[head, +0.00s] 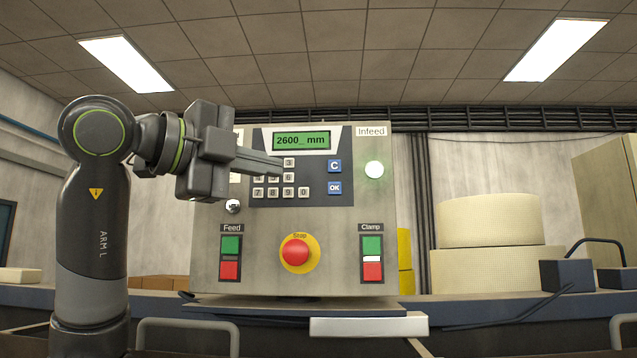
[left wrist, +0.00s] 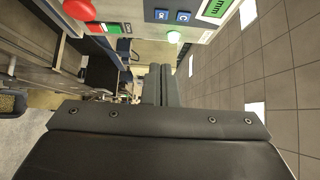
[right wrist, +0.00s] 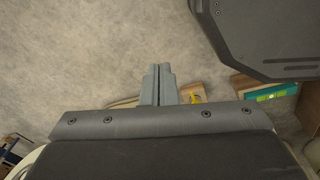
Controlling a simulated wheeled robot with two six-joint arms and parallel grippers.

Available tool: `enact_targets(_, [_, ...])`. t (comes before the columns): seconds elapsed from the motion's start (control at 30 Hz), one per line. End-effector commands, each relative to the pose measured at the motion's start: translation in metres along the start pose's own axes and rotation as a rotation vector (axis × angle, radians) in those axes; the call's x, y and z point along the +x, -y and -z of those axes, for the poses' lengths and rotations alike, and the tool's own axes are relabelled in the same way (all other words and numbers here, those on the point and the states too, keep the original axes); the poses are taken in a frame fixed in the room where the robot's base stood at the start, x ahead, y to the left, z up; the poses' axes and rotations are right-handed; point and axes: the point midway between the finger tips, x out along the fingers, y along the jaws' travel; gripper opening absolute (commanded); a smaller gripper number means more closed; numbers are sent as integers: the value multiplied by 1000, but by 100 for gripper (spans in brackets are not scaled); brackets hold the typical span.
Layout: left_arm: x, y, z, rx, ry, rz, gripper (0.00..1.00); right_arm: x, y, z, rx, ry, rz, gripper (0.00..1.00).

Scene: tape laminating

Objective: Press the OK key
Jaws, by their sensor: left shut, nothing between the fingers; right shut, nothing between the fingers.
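The blue OK key (head: 334,188) is on the control panel's keypad, below the blue C key (head: 334,166). The green display (head: 302,140) reads "2600_ mm". My left gripper (head: 280,168) is shut and empty, its fingertips in front of the number keys, left of the OK key; it covers part of the keypad. In the left wrist view the OK key (left wrist: 161,14) and C key (left wrist: 183,16) show beyond the shut fingers (left wrist: 160,68). I cannot tell the exact gap between fingertips and panel. My right gripper (right wrist: 158,68) is shut and empty, away from the panel.
Below the keypad are a red Stop button (head: 296,252), Feed buttons (head: 230,258) and Clamp buttons (head: 372,258). A lit round Infeed lamp (head: 374,169) is to the right. Large cream rolls (head: 489,220) stand further right. The space before the OK key looks clear.

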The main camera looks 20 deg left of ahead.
Motion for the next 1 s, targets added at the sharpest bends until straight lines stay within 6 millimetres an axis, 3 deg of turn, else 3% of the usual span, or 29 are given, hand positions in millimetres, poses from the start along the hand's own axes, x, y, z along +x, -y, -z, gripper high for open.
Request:
enact_targets(0.23, [27,2,1,-1,-4,-4,0,-14,6,7,2,-7,8,0])
enact_targets(0.6, [106,4,0,-2,-4,-5,0,-53,-5,16,-2,-14,-1,0])
enact_targets(0.8, [121,2,-20,-2,-1,-3,0,-67,-10,17,-4,-15,-5,0])
enact_targets(1.0, [128,0,-27,1,-1,0,0,-71,-11,17,-4,-14,-5,0])
